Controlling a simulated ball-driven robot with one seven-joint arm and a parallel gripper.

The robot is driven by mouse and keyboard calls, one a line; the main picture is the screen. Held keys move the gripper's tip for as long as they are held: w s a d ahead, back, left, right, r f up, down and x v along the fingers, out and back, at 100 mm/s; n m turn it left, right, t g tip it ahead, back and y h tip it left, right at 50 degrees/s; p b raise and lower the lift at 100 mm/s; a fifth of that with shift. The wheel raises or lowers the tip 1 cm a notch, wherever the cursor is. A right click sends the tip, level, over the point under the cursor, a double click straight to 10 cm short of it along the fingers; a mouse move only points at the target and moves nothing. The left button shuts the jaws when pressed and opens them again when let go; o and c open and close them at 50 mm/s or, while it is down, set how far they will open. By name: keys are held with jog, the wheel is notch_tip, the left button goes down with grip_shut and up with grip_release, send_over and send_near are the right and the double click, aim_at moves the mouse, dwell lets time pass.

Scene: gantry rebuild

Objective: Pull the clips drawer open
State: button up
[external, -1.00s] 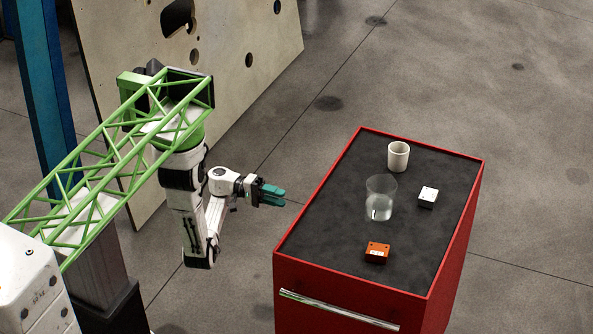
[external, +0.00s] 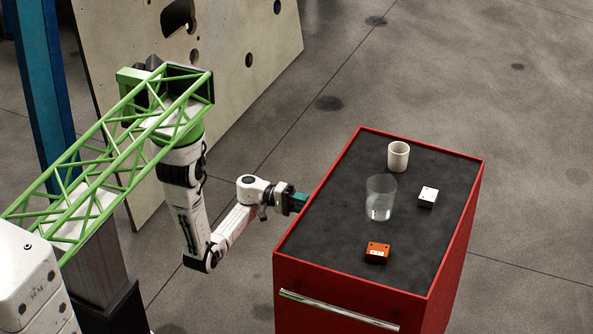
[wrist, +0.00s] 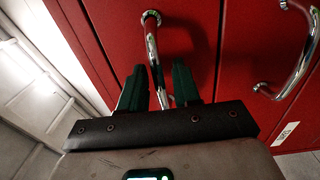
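The red cabinet (external: 350,292) has a black top. In the wrist view a chrome bar handle (wrist: 152,45) on a red front (wrist: 100,25) runs between the green fingertips of my gripper (wrist: 159,72). The fingers stand apart with space beside the bar, so I see no grip on it. In the external view my gripper (external: 299,201) is at the cabinet's left side, its tips against or just behind the edge; the handle there is hidden. No clips label is readable, so I cannot tell which drawer this handle belongs to. The red fronts look closed.
A second chrome handle (wrist: 305,55) and a small white label (wrist: 286,133), too small to read, are at right in the wrist view. A chrome handle (external: 338,310) crosses the near face. A white mug (external: 398,156), clear cup (external: 381,198), white box (external: 428,198) and orange box (external: 377,253) stand on top.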

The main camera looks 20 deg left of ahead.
grip_shut()
jog(key=shift+a, duration=0.15)
dwell(0.4)
jog(key=a+b, duration=1.2)
jog(key=a, duration=0.9)
jog(key=shift+a, duration=0.35)
